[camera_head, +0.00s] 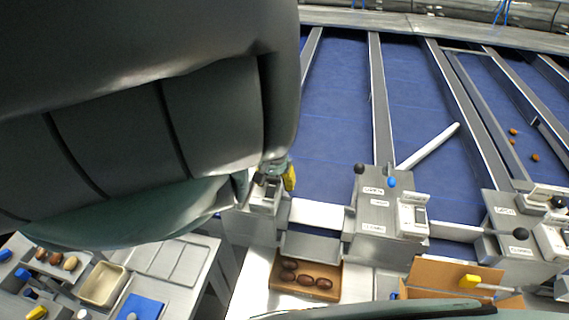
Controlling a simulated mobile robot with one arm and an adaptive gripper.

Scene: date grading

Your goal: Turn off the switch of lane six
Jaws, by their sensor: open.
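Three grey lane control boxes stand in a row: a left one (264,228), a middle one (374,237) and a right one (510,243). The middle box carries a white-framed rocker switch (413,215); the left box has a similar switch (266,193), partly covered by my arm. Another switch (553,238) sits at the right edge. The labels are too small to read, so I cannot tell which box is lane six or how the switches are set.
Blue sloping lanes (337,120) with metal dividers run behind the boxes. A wooden tray (304,287) holds several dates. A cardboard box (447,275) with a yellow-handled tool (469,281) is at lower right. A side table (180,252) at lower left holds small items.

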